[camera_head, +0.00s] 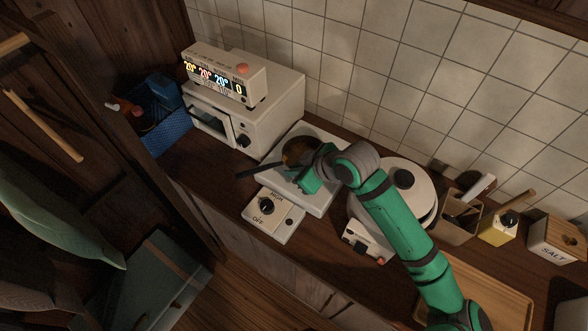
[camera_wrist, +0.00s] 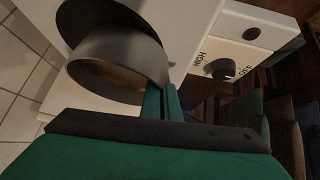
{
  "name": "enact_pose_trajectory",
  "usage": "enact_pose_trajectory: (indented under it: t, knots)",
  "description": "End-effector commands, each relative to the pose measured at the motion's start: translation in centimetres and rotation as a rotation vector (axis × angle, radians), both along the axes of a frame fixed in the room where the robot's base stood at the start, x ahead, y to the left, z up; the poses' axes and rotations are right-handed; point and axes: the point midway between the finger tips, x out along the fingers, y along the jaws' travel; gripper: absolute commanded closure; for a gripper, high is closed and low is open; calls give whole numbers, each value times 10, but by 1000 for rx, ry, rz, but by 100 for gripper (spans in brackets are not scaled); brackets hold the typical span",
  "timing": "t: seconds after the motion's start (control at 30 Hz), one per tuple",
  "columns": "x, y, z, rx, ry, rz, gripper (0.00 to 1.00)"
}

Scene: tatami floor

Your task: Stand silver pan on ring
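The silver pan (camera_head: 297,150) is over the white hot plate in the head view, with a brownish inside. In the wrist view it is a grey round-walled vessel (camera_wrist: 120,62), its opening turned partly toward the camera. My gripper (camera_head: 308,178) is at its near side. In the wrist view the green fingers (camera_wrist: 161,102) are close together with the pan's wall between them. A dark round ring (camera_wrist: 85,18) shows behind the pan on the white plate, partly covered by it. I cannot tell whether the pan touches it.
A dark handle (camera_head: 262,167) sticks out left of the pan. The hot plate's knob (camera_head: 267,206) is in front. A white oven (camera_head: 245,112) stands left and a white lidded cooker (camera_head: 415,190) right. A blue basket (camera_head: 165,133) is at far left.

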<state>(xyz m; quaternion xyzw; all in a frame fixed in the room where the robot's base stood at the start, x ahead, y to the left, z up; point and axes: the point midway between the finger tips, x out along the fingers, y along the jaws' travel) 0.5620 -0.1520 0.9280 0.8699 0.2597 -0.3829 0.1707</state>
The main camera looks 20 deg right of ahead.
Motion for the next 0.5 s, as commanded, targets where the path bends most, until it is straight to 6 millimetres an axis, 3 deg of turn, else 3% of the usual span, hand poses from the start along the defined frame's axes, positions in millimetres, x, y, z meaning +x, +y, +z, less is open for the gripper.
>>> enact_pose_trajectory:
  t: [0.07, 0.13, 0.17, 0.5]
  knots:
    - [0, 0, 0, 1, -1, 0, 100]
    - [0, 0, 0, 0, 0, 0, 81]
    - [0, 0, 0, 0, 0, 0, 79]
    - [-1, -1, 2, -1, 0, -1, 79]
